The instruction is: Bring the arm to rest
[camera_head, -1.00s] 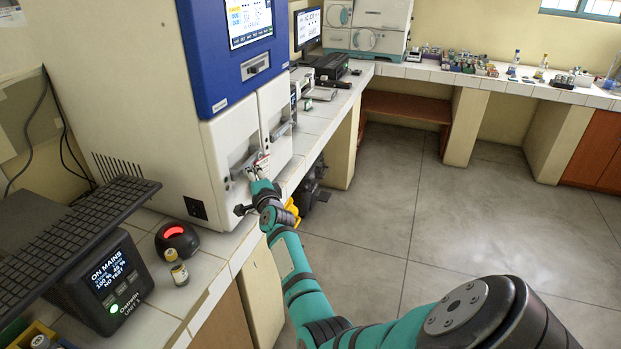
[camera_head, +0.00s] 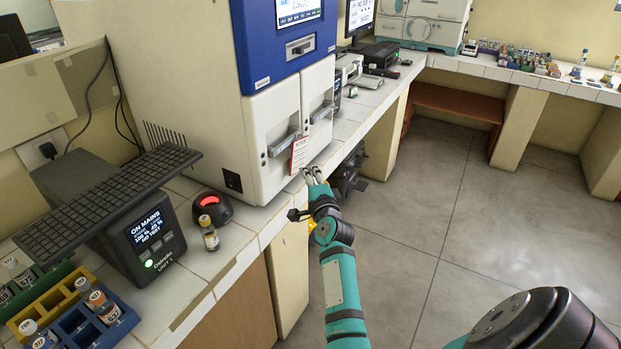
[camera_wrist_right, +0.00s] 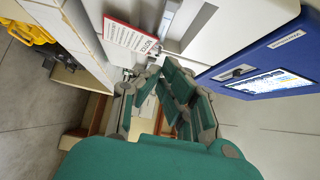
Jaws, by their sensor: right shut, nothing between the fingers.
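My right gripper (camera_head: 311,172) is at the end of the teal arm in the head view, just in front of the lower edge of the incubator. Its fingers are shut with nothing between them. In the right wrist view the gripper (camera_wrist_right: 160,72) shows close up, near the incubator's door. The incubator (camera_head: 285,130) is white with a blue upper panel and its doors look closed. A red-and-white card (camera_head: 299,154) hangs by the door handle and also shows in the right wrist view (camera_wrist_right: 130,37). My left gripper is not in view.
A tiled bench (camera_head: 205,265) runs under the incubator. On it are a black scanner with a red light (camera_head: 213,207), a labelled vial (camera_head: 210,236), a keyboard (camera_head: 110,195) on a display unit (camera_head: 150,240), and vial racks (camera_head: 75,318). The floor (camera_head: 420,240) to the right is clear.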

